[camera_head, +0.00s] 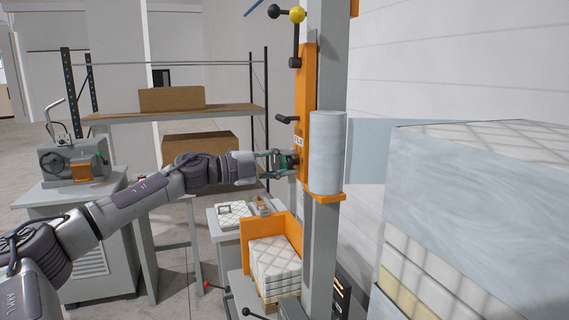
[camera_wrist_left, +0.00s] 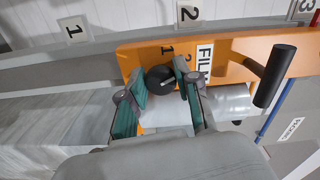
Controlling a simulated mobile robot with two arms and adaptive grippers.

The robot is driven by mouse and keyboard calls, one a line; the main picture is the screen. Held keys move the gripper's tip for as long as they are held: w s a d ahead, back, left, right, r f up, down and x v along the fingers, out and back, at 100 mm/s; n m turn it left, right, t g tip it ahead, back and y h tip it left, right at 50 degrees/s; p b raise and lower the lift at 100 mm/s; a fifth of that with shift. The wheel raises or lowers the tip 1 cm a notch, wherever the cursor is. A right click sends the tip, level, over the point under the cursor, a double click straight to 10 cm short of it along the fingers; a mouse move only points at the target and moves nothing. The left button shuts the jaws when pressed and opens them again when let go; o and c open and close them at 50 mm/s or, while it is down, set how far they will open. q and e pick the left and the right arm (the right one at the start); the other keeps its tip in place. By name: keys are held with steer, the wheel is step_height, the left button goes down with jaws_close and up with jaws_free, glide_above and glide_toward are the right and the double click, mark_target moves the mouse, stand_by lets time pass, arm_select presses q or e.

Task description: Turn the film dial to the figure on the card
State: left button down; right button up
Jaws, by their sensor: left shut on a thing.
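The film dial (camera_wrist_left: 160,79) is a round black knob with a pale pointer line, on an orange plate (camera_wrist_left: 235,44). In the left wrist view the pointer line aims to the right and slightly up. Small dark figures and a white FILM label (camera_wrist_left: 204,55) are beside the dial. My left gripper (camera_wrist_left: 160,80) has its two green-padded fingers on either side of the dial, shut on it. In the head view my left gripper (camera_head: 287,160) meets the orange plate (camera_head: 307,80) on the grey post; the dial is mostly hidden there. I cannot make out the card's figure. My right gripper is not in view.
A black lever handle (camera_wrist_left: 274,76) sticks out close to the gripper. A pale film roll (camera_head: 328,152) stands on an orange bracket right of the plate. Quilted stacks (camera_head: 275,262) lie below, and a large wrapped stack (camera_head: 480,200) fills the right. Shelving stands behind.

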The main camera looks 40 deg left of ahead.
arm_select(q)
steer(key=c, duration=0.8)
jaws_free()
steer(key=shift+c, duration=0.2)
